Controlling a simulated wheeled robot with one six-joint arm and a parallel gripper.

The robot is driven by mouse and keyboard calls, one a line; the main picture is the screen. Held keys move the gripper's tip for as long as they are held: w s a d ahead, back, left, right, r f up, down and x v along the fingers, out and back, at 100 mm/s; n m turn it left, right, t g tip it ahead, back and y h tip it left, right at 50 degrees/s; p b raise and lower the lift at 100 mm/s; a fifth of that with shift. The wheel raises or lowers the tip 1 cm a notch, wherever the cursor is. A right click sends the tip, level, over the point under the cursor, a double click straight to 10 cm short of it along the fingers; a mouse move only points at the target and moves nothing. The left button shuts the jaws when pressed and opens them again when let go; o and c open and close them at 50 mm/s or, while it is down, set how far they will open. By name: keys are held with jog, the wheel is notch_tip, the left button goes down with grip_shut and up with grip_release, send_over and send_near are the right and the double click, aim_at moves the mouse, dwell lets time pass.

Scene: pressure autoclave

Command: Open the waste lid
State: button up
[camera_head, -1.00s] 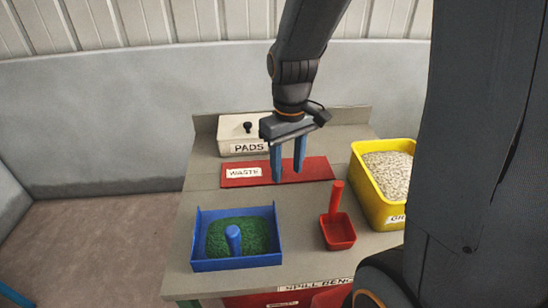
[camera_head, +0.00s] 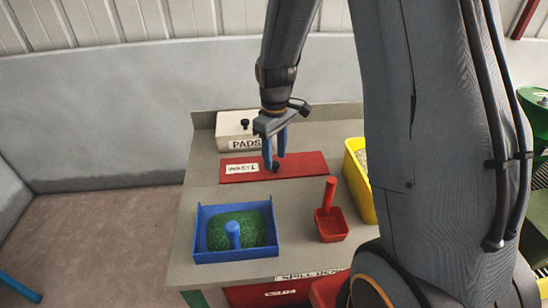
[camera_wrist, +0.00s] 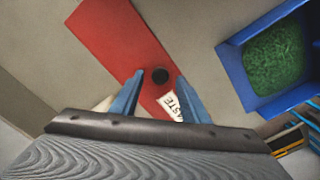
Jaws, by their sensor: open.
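The waste lid (camera_head: 308,165) is a flat red panel with a "WASTE" label, lying closed in the bench top. A small dark knob (camera_head: 276,167) stands on it, and it also shows in the wrist view (camera_wrist: 160,75). My gripper (camera_head: 274,163) points down over the lid with its blue fingers at the knob. In the wrist view my gripper (camera_wrist: 152,88) is open, with one finger on each side of the knob. I cannot tell whether either finger touches it.
A white PADS box (camera_head: 236,130) stands behind the lid. A blue tray (camera_head: 272,240) with green material and a blue handle is at the front left. A red scoop (camera_head: 331,225) and a yellow bin (camera_head: 356,180) are to the right, the bin partly hidden by my arm.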

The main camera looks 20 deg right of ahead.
jog(key=shift+f, duration=0.85)
grip_shut()
